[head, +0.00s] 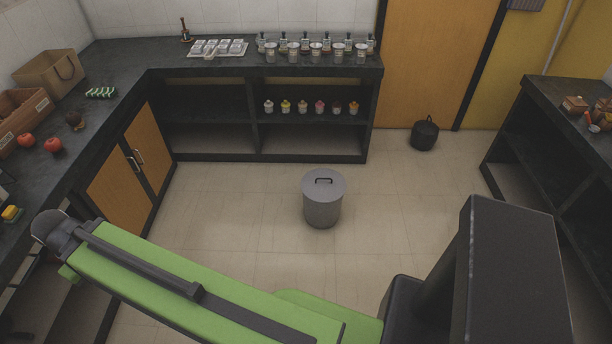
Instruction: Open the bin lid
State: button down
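A grey cylindrical bin (322,208) stands upright on the tiled floor near the middle of the head view. Its round grey lid (336,187) lies flat on top and looks closed, with a dark handle (323,181) at its centre. My green and black arm crosses the lower part of the view, in front of the bin and apart from it. My gripper cannot be made out in this view.
A dark counter (130,55) with shelves runs along the back and left, holding canisters, a tray and apples. A small black bin (424,134) stands by the orange door (434,60). A dark shelf unit (545,150) is at right. The floor around the grey bin is clear.

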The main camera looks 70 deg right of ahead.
aim_at(321, 186)
jog(key=z, duration=0.05)
jog(key=i, duration=0.8)
jog(key=z, duration=1.05)
